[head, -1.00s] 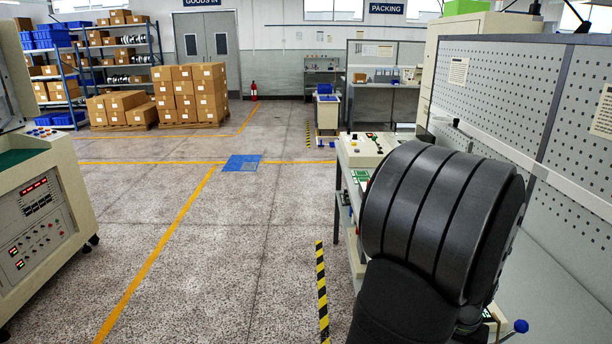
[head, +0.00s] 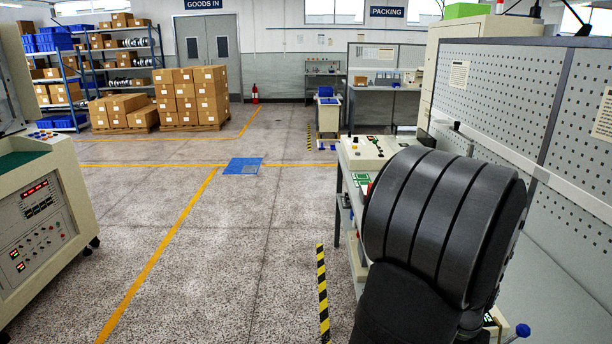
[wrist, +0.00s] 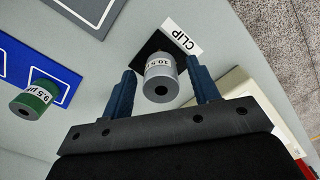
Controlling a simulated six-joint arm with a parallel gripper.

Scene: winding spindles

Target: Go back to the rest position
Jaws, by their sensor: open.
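My gripper (wrist: 163,70) shows in the wrist view with its two blue fingers apart. A grey spindle (wrist: 160,72) with a white label reading about 10.5 appears in the picture between the fingers, with a gap on each side. It stands on a black square (wrist: 148,46) beside a white CLIP label (wrist: 182,38). I cannot tell how high the fingers are above it. A green spindle (wrist: 36,98) labelled 9.5 stands to the left on a blue-bordered panel (wrist: 63,76). In the head view my dark arm hides the gripper and the spindles.
The grey bench top (head: 545,275) runs along the right under a perforated panel (head: 500,95). A cream control box (head: 366,152) sits at its far end. A cream control cabinet (head: 40,215) stands at the left. The floor between is clear, with cartons (head: 190,95) far back.

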